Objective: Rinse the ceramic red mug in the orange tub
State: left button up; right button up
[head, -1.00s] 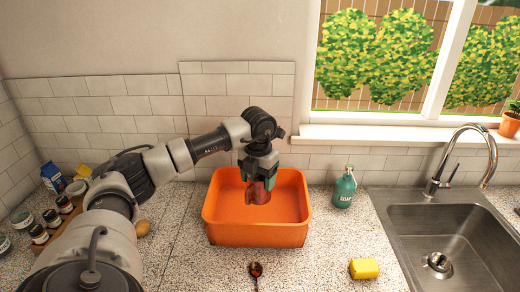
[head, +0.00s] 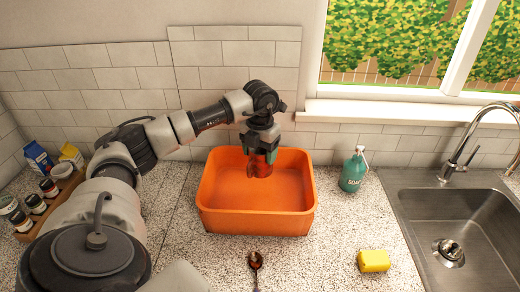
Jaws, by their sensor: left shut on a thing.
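The orange tub (head: 256,222) stands on the speckled counter in the middle of the head view. My left gripper (head: 262,152) points down over the tub's back part and is shut on the red mug (head: 260,168). The mug is small and dark red, partly covered by the fingers. It is at or inside the tub's opening; I cannot tell whether it touches the tub's floor. No water is clearly visible in the tub. My right gripper is not in view.
A green soap bottle (head: 353,170) stands right of the tub. A yellow sponge (head: 374,261) and a dark spoon (head: 256,262) lie in front. A steel sink (head: 485,235) with a faucet (head: 465,150) is at the right. Several jars stand in a wooden rack (head: 66,190) at the left.

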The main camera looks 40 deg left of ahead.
aim_at(260, 174)
pick_arm(q)
notch_tip(260, 174, down, 3)
jog(key=shift+r+b, duration=0.1)
jog(key=shift+b, duration=0.8)
jog(key=shift+d+f, duration=0.1)
jog(key=shift+f, duration=0.35)
notch_tip(260, 174, down, 3)
jog(key=b, duration=0.3)
jog(key=shift+f, duration=0.15)
jog(key=shift+f+b, duration=0.45)
jog(key=shift+f, duration=0.25)
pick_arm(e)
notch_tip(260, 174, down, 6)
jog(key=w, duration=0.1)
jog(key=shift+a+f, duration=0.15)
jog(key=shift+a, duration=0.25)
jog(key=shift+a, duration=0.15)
pick_arm(q)
jog(key=shift+r, duration=0.15)
dwell(0.8)
